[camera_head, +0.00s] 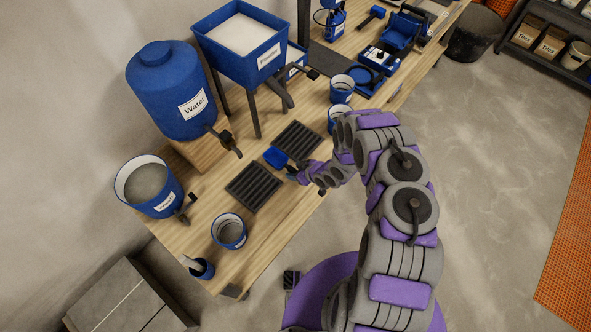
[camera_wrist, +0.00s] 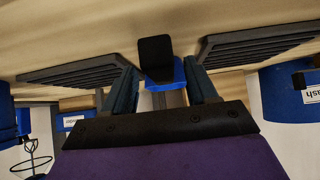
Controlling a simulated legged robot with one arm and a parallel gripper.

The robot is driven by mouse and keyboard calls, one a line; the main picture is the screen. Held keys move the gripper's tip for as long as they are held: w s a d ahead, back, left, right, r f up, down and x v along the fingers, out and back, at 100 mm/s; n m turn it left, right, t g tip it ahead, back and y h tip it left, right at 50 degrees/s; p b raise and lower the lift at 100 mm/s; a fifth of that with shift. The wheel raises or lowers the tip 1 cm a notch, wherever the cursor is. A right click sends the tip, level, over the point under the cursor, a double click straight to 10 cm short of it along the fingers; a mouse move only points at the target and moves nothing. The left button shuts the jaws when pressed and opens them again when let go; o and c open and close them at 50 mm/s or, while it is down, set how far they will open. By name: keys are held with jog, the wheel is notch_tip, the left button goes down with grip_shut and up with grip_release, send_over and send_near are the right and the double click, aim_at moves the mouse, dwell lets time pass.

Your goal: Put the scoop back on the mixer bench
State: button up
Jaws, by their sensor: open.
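The scoop (camera_head: 275,157) has a blue pan and lies on or just above the wooden mixer bench (camera_head: 283,225), between two dark slatted racks; I cannot tell if it touches the wood. My gripper (camera_head: 293,171) is at its near side, low over the bench. In the wrist view my gripper (camera_wrist: 162,88) has its two fingers apart and open. A blue part of the scoop (camera_wrist: 160,86) with a dark upright piece shows between and beyond the fingers. The fingers hide where the handle ends.
The slatted racks (camera_head: 255,185) and (camera_head: 298,141) flank the scoop closely. A water tank (camera_head: 160,85), a white-filled hopper (camera_head: 240,45) and a bucket (camera_head: 150,180) stand at the back and left. Cups (camera_head: 229,232) and (camera_head: 342,88) stand nearby. Open floor lies right.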

jog(key=v, duration=0.4)
jog(key=shift+s+a+r, duration=0.15)
jog(key=shift+a+r, duration=0.15)
jog(key=shift+r, duration=0.15)
jog(key=p+v, duration=0.1)
jog(key=v, duration=0.9)
jog(key=shift+d, duration=0.25)
